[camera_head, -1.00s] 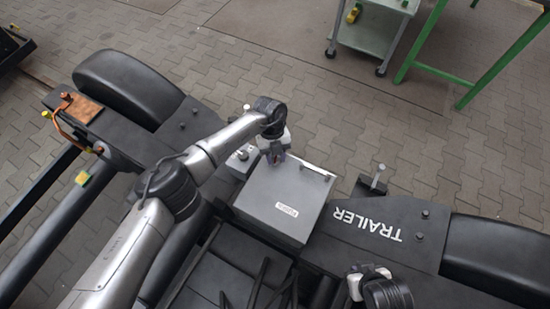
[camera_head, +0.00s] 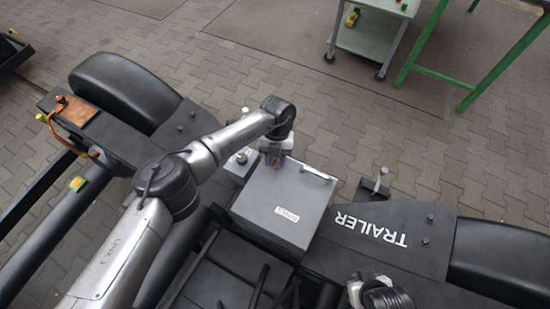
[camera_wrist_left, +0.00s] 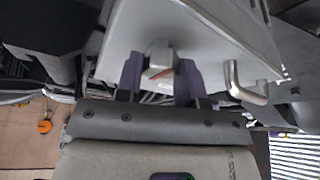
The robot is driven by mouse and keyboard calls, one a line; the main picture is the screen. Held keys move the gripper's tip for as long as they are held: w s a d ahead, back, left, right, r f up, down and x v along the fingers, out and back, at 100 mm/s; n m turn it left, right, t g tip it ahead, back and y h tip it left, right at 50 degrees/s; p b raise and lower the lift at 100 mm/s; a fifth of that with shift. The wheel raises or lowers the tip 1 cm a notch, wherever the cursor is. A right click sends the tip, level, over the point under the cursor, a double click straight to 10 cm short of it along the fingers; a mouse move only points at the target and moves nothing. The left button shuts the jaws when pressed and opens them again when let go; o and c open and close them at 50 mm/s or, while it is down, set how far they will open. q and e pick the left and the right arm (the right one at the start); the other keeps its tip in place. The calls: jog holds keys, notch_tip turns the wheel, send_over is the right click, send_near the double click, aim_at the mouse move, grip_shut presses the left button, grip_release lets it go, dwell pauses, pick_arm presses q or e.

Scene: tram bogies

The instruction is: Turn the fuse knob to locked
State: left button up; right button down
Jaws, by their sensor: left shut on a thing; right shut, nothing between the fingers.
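The fuse knob (camera_wrist_left: 160,62) is a grey block with a red mark on the face of a light grey box (camera_wrist_left: 205,35). In the left wrist view the two purple fingers of my left gripper (camera_wrist_left: 160,78) stand on either side of it, shut on it. In the head view the box (camera_head: 285,205) shows its top, with a small label, and my left gripper (camera_head: 274,160) is at its far side. The knob is hidden there. My right gripper (camera_head: 365,285) is at the bottom edge, away from the box, shut and empty.
A bent metal handle (camera_wrist_left: 245,85) sits beside the knob. The box stands on the dark bogie frame, near the TRAILER plate (camera_head: 370,228). An upright lever (camera_head: 377,182) rises right of the box. A grey cart (camera_head: 370,38) and green frame stand farther back on open paving.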

pick_arm(q)
jog(key=o, duration=0.9)
jog(key=shift+r, duration=0.1)
jog(key=p+v, duration=0.2)
jog(key=v, duration=1.1)
jog(key=shift+w+r, duration=0.1)
jog(key=shift+r, duration=0.2)
